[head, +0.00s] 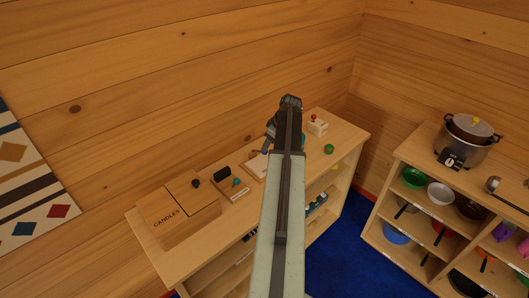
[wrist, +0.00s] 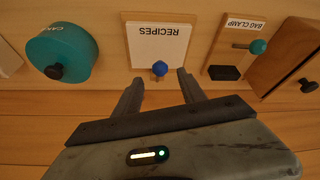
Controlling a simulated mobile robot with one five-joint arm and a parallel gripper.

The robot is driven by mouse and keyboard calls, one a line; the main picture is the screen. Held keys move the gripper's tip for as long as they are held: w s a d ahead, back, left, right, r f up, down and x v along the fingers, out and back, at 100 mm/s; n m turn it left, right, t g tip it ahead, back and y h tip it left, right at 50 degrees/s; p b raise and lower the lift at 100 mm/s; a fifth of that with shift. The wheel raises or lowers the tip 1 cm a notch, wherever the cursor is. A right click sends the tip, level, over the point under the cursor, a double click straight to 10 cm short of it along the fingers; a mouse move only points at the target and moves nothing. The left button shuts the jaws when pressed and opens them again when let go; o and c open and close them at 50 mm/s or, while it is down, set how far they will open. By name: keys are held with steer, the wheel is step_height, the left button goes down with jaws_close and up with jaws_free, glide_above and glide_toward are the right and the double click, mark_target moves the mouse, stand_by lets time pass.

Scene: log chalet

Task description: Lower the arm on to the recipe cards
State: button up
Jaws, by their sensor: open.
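The recipe cards (wrist: 158,42) show in the wrist view as a white sheet marked RECIPES, upside down, in a shallow wooden holder. A blue knob (wrist: 160,69) stands at their near edge. My gripper (wrist: 160,78) is open and empty, its two fingers on either side of the blue knob in the picture. I cannot tell the height gap between fingertips and knob. In the head view my gripper (head: 283,125) is over the shelf top, and my arm hides most of the cards' holder (head: 254,167).
A teal canister (wrist: 62,50) stands left of the cards in the wrist view. A bag clamp holder (wrist: 228,47) is on their right, then a wooden candles box (head: 178,210). A red-knobbed box (head: 317,126) and a pot (head: 468,140) are farther right in the head view.

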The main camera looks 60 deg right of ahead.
steer(key=b+x, duration=0.6)
steer(key=x, duration=0.1)
steer(key=shift+f, duration=0.25)
steer(key=shift+r, duration=0.1)
jaws_close()
stand_by(0.9)
